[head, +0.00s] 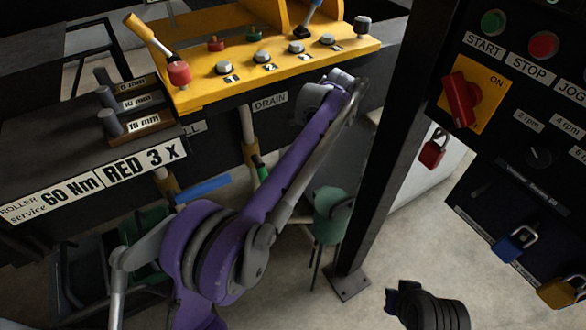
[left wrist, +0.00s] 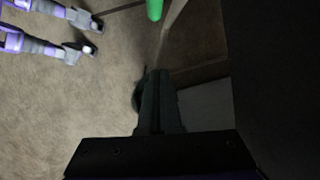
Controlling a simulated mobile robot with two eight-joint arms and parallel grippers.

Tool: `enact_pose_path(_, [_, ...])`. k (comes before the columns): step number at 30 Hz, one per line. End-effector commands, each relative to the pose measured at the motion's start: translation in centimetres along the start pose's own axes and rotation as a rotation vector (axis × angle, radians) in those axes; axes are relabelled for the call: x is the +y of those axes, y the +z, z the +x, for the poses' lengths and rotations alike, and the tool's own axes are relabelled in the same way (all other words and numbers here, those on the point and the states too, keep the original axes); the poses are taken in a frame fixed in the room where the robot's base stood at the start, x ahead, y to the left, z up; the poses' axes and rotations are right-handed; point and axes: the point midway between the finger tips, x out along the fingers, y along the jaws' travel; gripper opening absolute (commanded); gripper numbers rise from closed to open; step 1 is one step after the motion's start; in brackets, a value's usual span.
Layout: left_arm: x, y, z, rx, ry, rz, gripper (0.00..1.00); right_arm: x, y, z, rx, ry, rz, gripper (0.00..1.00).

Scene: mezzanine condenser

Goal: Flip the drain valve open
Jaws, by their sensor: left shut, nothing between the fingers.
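The DRAIN label (head: 270,102) is on the dark front below the yellow console. A pale pipe (head: 246,122) comes down beside it to the drain valve, whose green handle (head: 262,170) points down at a slight slant. The green handle also shows at the top of the left wrist view (left wrist: 155,9). My left gripper (left wrist: 155,88) is shut and empty, with the handle beyond its tips; a gap shows between them in the picture. In the head view my purple arm reaches up to the right of the valve, and the gripper's fingers cannot be made out.
A second valve has a level blue handle (head: 203,188) left of the drain pipe. The yellow console (head: 200,95) overhangs the valves. A dark post (head: 385,150) stands to the right, beside a control panel (head: 480,130) with a red switch and padlocks. Bare floor shows below.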

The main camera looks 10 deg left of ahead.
Motion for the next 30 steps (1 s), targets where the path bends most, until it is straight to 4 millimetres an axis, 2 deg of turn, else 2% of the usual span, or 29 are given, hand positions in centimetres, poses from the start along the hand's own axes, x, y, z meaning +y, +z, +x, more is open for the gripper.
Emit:
enact_pose_path(3, [-0.1,-0.8,-1.8,0.001,-0.001,0.001,0.0,0.0,-0.2,-0.3,0.002,0.0,0.0,0.0])
enact_pose_path(7, [-0.1,-1.1,-2.7,0.001,-0.001,0.0,0.0,0.0,-0.3,-0.4,0.002,0.0,0.0,0.0])
enact_pose_path(23, [-0.1,-1.2,-2.9,0.001,0.0,0.0,0.0,0.0,-0.3,-0.4,0.002,0.0,0.0,0.0])
enact_pose_path(26, [-0.1,-0.9,-3.0,0.005,-0.001,-0.008,0.0,0.0,-0.3,-0.4,0.002,0.0,0.0,0.0])
enact_pose_path(30, [0.1,1.2,-3.3,0.045,-0.005,-0.072,0.0,0.0,-0.5,-0.5,0.003,0.0,0.0,0.0])
